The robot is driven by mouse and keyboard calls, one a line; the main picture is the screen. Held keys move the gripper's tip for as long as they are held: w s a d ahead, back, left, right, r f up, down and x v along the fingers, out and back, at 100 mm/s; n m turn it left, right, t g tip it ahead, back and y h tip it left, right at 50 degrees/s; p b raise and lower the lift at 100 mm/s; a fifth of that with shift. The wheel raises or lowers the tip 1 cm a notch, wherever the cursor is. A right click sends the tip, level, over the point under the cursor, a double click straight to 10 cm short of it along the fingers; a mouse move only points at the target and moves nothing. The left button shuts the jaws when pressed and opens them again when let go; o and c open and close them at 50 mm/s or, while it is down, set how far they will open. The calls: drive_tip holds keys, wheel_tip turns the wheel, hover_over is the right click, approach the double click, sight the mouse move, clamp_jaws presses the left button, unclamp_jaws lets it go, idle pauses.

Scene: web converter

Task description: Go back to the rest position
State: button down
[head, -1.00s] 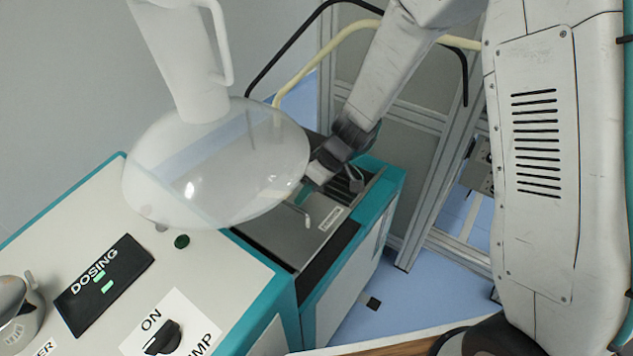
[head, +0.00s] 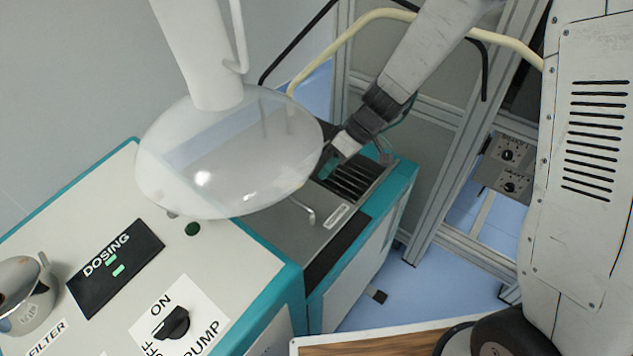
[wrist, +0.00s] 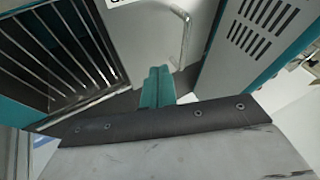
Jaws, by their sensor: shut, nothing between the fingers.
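My gripper shows in the wrist view (wrist: 158,88), its two teal fingers pressed together with nothing between them. In the head view my arm reaches down from the top, and its dark wrist (head: 368,118) is over the back of the teal-edged machine. The fingertips are partly hidden there behind the clear dome (head: 230,160). Below the wrist are a slotted opening (head: 352,182) and a grey lid with a small metal handle (head: 304,211). The handle also shows ahead of the fingers in the wrist view (wrist: 182,38).
A white control panel at the left carries a DOSING display (head: 115,268), a PUMP knob (head: 171,323) and a metal filter cup (head: 24,294). A pale hose (head: 320,62) and a metal frame (head: 445,180) stand behind my arm.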

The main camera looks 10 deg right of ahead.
drive_tip(key=v, duration=0.6)
drive_tip(key=s+d+r+m+h, duration=0.2)
drive_tip(key=s+d+r, duration=0.3)
drive_tip(key=s, duration=0.3)
drive_tip(key=s+d+r+m+t+h, duration=0.1)
drive_tip(key=s+d+r+m, duration=0.3)
drive_tip(key=s, duration=0.5)
drive_tip(key=s+d+r+m+t+h, duration=0.1)
drive_tip(key=s+d+r+m+h, duration=0.2)
drive_tip(key=s+d+r, duration=0.3)
drive_tip(key=s+m, duration=0.1)
drive_tip(key=s, duration=0.2)
drive_tip(key=shift+r+h, duration=0.35)
drive_tip(key=shift+h, duration=0.05)
